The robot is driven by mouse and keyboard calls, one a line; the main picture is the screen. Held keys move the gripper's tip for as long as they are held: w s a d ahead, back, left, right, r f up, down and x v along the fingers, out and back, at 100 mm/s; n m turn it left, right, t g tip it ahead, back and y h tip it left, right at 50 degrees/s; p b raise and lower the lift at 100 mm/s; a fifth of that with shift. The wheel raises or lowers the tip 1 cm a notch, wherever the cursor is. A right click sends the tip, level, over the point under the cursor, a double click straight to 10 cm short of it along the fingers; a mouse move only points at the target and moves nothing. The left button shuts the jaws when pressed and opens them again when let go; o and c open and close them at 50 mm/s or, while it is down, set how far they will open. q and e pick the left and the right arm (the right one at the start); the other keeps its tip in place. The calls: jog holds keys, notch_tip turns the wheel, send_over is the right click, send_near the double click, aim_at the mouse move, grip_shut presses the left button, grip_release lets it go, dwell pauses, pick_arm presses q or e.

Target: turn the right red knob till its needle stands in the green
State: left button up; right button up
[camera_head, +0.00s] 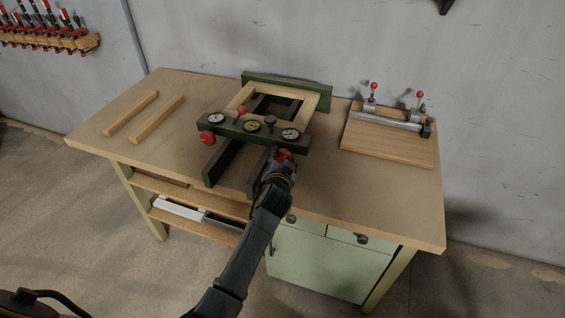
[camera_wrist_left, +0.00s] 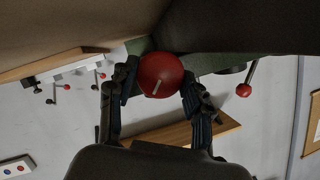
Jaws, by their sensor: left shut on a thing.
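The green press (camera_head: 238,130) stands on the bench, with a row of dial gauges on its front bar. The right red knob (camera_head: 284,153) sits below the right gauge (camera_head: 291,134) and is partly hidden by my left gripper (camera_head: 282,160). In the left wrist view the round red knob (camera_wrist_left: 160,75), with a pale line on its face, is between the two dark fingers of my left gripper (camera_wrist_left: 157,87), which is shut on it. The right gauge's needle is too small to read. My right gripper is not in view.
Another red knob (camera_head: 207,137) is at the press's left end. A pale wooden frame (camera_head: 312,101) lies in the press. Two wooden strips (camera_head: 156,116) lie at left. A board with red-tipped clamps (camera_head: 390,139) lies at right. The bench top (camera_head: 345,190) is clear at front right.

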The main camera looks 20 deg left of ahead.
pick_arm(q)
jog(key=m+t+y+b, duration=0.1)
jog(key=m+b, duration=0.2)
jog(key=m+t+y+b, duration=0.1)
jog(key=m+b, duration=0.2)
jog(key=b, duration=0.1)
jog(key=f+m+t+y+b, duration=0.1)
jog(key=m+b, duration=0.1)
jog(key=b, duration=0.2)
jog(key=shift+d+f+m, duration=0.1)
jog(key=shift+d+m, duration=0.05)
jog(key=shift+m, duration=0.25)
jog(key=m+t+b, duration=0.1)
jog(key=m+b, duration=0.2)
jog(key=shift+m+t+b, duration=0.8)
jog(key=shift+m+b, duration=0.2)
jog(key=shift+m, duration=0.9)
jog(key=o, duration=0.9)
jog(key=shift+s, duration=0.1)
jog(key=v, duration=1.1)
jog(key=shift+s, duration=0.35)
